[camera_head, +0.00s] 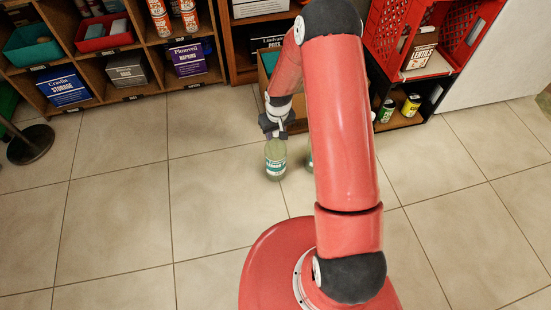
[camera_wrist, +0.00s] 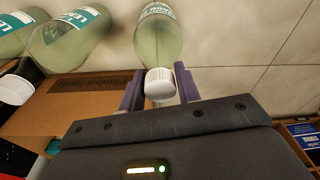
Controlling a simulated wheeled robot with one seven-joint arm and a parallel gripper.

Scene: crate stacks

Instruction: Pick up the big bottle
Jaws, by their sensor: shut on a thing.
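A clear, pale green bottle with a white and teal label (camera_head: 275,160) hangs or stands upright below my gripper (camera_head: 277,130), in front of the shelves. In the wrist view the same bottle (camera_wrist: 158,38) has its white cap (camera_wrist: 160,84) toward me, between the two fingers of my gripper (camera_wrist: 159,90). The fingers are shut on it at the cap and neck. I cannot tell whether its base touches the floor. A sliver of another bottle (camera_head: 309,159) shows beside my arm, which hides the rest.
A brown cardboard box (camera_wrist: 75,100) is close to my gripper's left in the wrist view. Wooden shelves with labelled boxes (camera_head: 62,87) line the back left. A red crate (camera_head: 428,38) and cans (camera_head: 411,105) stand at the back right.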

